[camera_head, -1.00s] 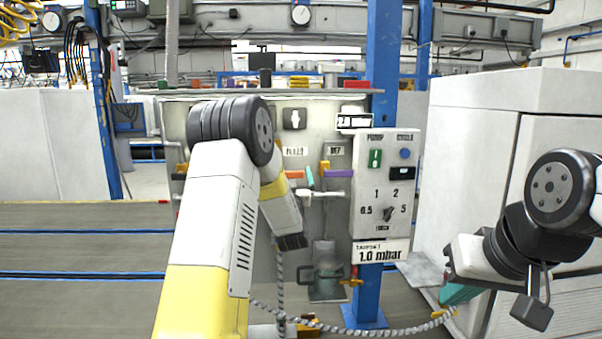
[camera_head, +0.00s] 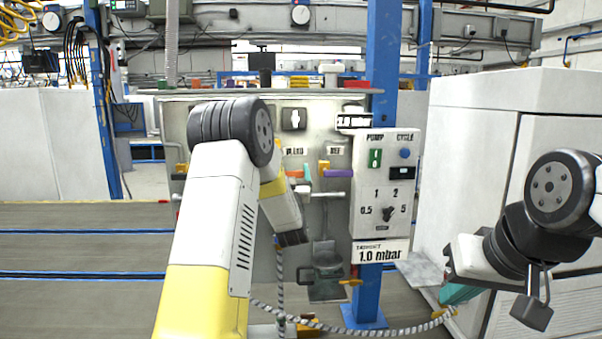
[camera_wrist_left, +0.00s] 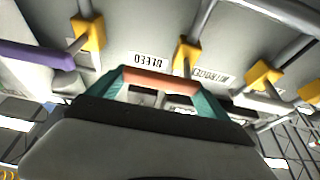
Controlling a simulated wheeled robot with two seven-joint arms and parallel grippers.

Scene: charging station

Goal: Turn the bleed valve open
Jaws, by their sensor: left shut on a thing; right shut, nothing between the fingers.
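The bleed valve's orange handle (camera_head: 294,174) is on the grey panel (camera_head: 200,130), under the BLEED label. In the left wrist view, the orange handle (camera_wrist_left: 160,80) lies crosswise between the teal fingers of my left gripper (camera_wrist_left: 158,95). The gripper is shut on it. The BLEED label (camera_wrist_left: 151,58) appears upside down there. In the head view, my left arm partly hides this gripper (camera_head: 307,174). My right gripper (camera_head: 455,293) has teal fingers, is shut and empty, and hangs low at the right, away from the panel.
A purple handle (camera_head: 338,173) sits just right of the bleed handle; it also shows in the left wrist view (camera_wrist_left: 35,55). The pump control box (camera_head: 365,210) stands right of it, with a display (camera_head: 353,121) above. A grey cabinet (camera_head: 470,150) is at the right.

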